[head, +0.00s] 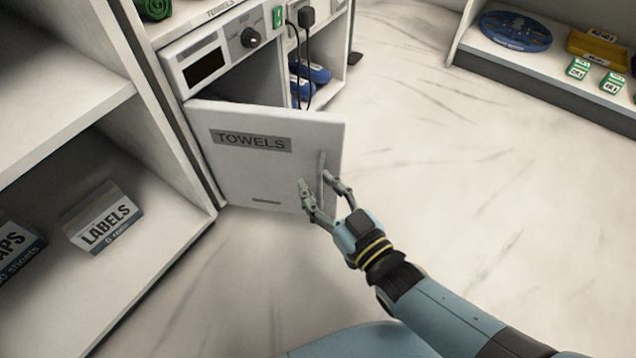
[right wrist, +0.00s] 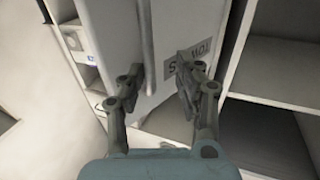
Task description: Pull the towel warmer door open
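The towel warmer (head: 205,68) stands in the shelf unit at the upper left, with a control panel and a black knob. Its white door (head: 240,172), marked TOWELS, is swung well out, and a dark gap shows above and behind it. A vertical bar handle (head: 322,165) sits near the door's free edge. My right gripper (head: 318,183) is at the handle with its fingers spread, one on each side of it. In the right wrist view, the fingers (right wrist: 158,85) are apart and the handle (right wrist: 148,45) runs between them, nearer the left finger. Contact cannot be told. My left gripper is not in view.
A labels box (head: 103,217) lies on the lower left shelf. Blue items (head: 313,72) and a black plug with cable (head: 306,18) are beside the warmer. A shelf at upper right holds a blue reel (head: 515,31) and a yellow tray (head: 598,46). The marble floor between is clear.

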